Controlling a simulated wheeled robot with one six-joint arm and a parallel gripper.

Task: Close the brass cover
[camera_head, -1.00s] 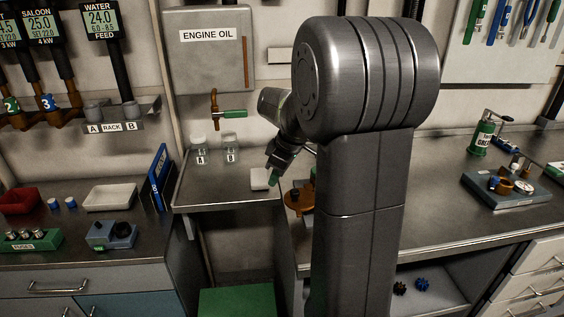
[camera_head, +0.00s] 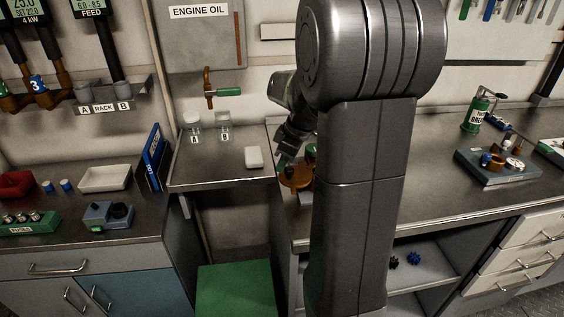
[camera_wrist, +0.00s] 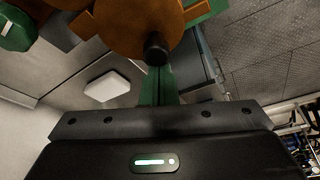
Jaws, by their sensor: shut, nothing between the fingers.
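The brass cover (camera_head: 296,180) is a round orange-brown disc on the bench, partly hidden behind my arm in the head view. In the wrist view the brass cover (camera_wrist: 125,28) fills the top middle, with a dark round knob (camera_wrist: 156,47) near its lower edge. My gripper (camera_head: 283,163) is at the left side of the disc. In the wrist view the green fingers of my gripper (camera_wrist: 158,82) are together and empty, just below the knob. I cannot tell whether they touch it. What lies under the cover is hidden.
A green-capped part (camera_wrist: 15,28) is beside the cover.

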